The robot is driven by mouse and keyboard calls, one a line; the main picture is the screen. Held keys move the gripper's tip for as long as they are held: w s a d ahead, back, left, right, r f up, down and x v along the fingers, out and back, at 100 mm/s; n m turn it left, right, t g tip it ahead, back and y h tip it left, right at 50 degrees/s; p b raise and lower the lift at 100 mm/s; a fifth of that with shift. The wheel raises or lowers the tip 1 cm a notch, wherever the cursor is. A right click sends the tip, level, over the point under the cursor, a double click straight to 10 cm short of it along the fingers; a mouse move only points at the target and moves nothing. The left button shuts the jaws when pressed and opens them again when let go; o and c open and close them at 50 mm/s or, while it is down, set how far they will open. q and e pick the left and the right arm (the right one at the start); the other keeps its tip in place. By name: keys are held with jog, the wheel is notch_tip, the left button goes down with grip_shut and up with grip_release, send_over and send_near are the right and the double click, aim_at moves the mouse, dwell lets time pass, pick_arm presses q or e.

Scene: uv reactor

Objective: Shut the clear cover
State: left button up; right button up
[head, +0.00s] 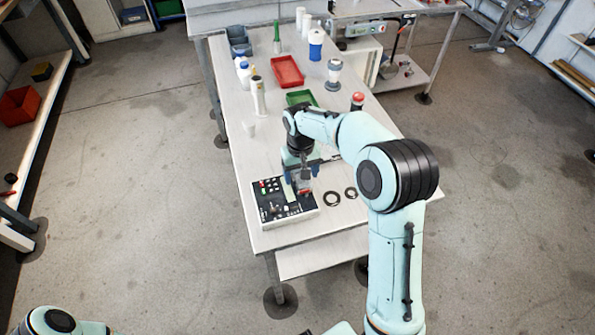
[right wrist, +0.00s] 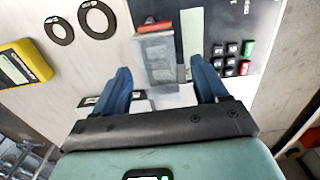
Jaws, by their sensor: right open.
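The clear cover (right wrist: 157,62) is a small see-through box shape with a red part (right wrist: 153,27) at its far end, at the edge of the panel's dark face. The control panel (head: 268,217) is a white box with a black face and several buttons, at the near end of the table. My right gripper (right wrist: 160,78) is open, pointing down over the panel. Its blue fingers stand on both sides of the cover's near end; I cannot tell if they touch it. In the head view the gripper (head: 301,170) partly hides the cover. My left gripper is out of view.
Two dark rings (head: 332,199) lie on the table right of the panel. A yellow meter (right wrist: 22,66) shows in the right wrist view. Table is bare left of the panel's far side.

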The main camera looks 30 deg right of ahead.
jog(key=shift+d+f, duration=0.2)
jog(key=shift+d, duration=0.05)
jog(key=shift+a+r, duration=0.1)
jog(key=shift+r, duration=0.2)
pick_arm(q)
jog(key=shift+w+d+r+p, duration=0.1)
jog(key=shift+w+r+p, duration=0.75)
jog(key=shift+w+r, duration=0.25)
pick_arm(e)
notch_tip(320, 180, up, 13)
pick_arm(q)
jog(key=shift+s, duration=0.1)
pick_arm(e)
jog(key=shift+w+f, duration=0.1)
